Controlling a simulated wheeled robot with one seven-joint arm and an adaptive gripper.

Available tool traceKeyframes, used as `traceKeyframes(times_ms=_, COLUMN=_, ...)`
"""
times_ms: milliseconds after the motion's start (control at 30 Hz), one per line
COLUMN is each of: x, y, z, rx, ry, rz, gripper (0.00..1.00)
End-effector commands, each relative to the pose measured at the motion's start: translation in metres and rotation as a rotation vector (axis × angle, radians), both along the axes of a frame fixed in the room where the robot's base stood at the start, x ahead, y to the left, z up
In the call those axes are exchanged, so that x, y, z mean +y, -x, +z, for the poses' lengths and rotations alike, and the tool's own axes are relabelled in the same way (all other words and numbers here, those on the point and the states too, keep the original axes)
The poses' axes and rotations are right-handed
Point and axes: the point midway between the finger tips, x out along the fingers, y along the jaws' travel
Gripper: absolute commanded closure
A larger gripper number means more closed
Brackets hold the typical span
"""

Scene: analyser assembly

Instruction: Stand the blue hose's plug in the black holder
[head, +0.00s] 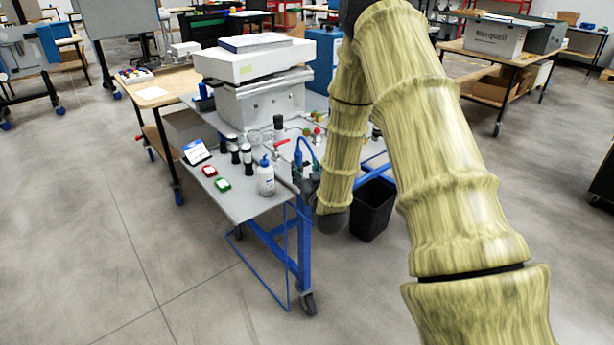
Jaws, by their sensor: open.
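The blue hose (298,149) rises in a narrow loop above the right end of the grey cart's top, just left of my arm. Its lower ends run down among small dark parts, and I cannot make out its plug. My gripper (309,184) shows only as a small dark shape at the cart's right edge, beside the foot of the hose and partly behind my forearm. It is open, and I see nothing held in it. I cannot pick out the black holder with certainty among the dark parts there.
On the cart top (243,204) stand a white bottle with a blue cap (265,180), several black-and-white cylinders (234,150), a red block (209,171), a green block (222,184) and a white analyser (262,100). A black bin (371,212) stands on the floor at right.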

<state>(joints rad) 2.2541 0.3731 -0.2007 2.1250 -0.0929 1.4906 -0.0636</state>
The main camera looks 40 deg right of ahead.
Motion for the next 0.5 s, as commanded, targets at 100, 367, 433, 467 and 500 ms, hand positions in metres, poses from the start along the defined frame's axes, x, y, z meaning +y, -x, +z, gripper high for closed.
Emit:
traceKeyframes(times_ms=100, x=-0.006, y=-0.018, z=0.001, rx=0.0, ry=0.0, rz=0.0, gripper=0.5)
traceKeyframes(times_ms=367, x=-0.018, y=-0.053, z=0.0, rx=0.001, ry=0.0, rz=0.0, gripper=0.5)
traceKeyframes(times_ms=433, x=-0.02, y=-0.062, z=0.0, rx=0.001, ry=0.0, rz=0.0, gripper=0.5)
traceKeyframes(times_ms=467, x=-0.021, y=-0.065, z=0.0, rx=0.001, ry=0.0, rz=0.0, gripper=0.5)
traceKeyframes(times_ms=500, x=-0.023, y=-0.068, z=0.0, rx=0.001, ry=0.0, rz=0.0, gripper=0.5)
